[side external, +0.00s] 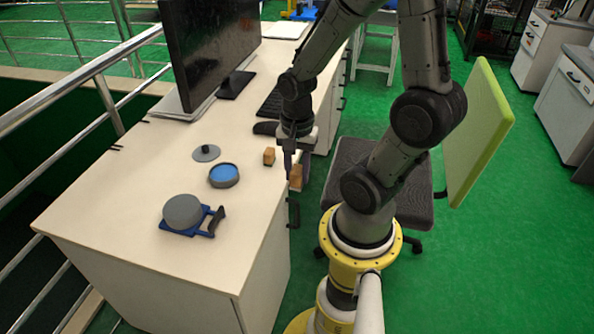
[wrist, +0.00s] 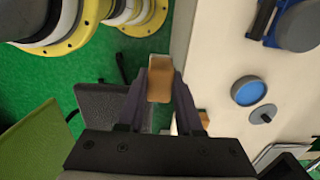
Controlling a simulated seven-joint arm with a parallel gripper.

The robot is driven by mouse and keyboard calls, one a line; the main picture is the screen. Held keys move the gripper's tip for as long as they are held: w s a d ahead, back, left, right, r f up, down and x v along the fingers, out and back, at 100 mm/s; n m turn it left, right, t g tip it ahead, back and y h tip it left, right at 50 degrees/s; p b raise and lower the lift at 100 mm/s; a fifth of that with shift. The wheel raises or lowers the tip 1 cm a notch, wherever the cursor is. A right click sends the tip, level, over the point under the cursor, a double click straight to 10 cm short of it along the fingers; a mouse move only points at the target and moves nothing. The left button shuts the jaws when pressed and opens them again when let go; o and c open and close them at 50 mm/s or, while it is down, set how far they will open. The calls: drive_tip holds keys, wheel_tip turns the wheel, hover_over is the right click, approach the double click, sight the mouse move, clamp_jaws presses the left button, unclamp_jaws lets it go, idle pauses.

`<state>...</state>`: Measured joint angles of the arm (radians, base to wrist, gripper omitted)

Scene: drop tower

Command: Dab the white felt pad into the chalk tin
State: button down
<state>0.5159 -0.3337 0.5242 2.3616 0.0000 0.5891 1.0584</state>
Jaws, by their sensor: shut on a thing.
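My gripper (side external: 293,163) is shut on a tan wooden block (side external: 296,179), held near the desk's right edge in the side view. In the wrist view the block (wrist: 160,82) sits between the two fingers, with a pale strip at its far end, probably the white felt pad (wrist: 160,58). The chalk tin (side external: 224,175) is an open round grey tin with blue inside, apart from the gripper on the desk; it also shows in the wrist view (wrist: 249,91). Its likely lid, a grey disc with a dark knob (side external: 206,153), lies beside it.
A second tan block (side external: 269,156) stands on the desk near my gripper. A grey round piece on a blue base (side external: 183,213) with a dark handle stands at the front. A monitor (side external: 208,50) and keyboard (side external: 270,103) are behind.

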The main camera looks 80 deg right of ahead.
drive_tip(key=shift+w+d+r, duration=0.1)
drive_tip(key=shift+w+r, duration=0.1)
drive_tip(key=w+d, duration=0.5)
drive_tip(key=w, duration=0.6)
drive_tip(key=w+d, duration=0.4)
drive_tip(key=w, duration=0.8)
drive_tip(key=shift+w+f, duration=0.3)
drive_tip(key=shift+f, duration=1.4)
drive_tip(key=shift+w+f, duration=0.3)
drive_tip(key=shift+f, duration=1.4)
drive_tip(key=shift+w+f, duration=0.3)
drive_tip(key=shift+f, duration=1.4)
drive_tip(key=shift+f, duration=0.6)
wheel_tip(320, 180, up, 7)
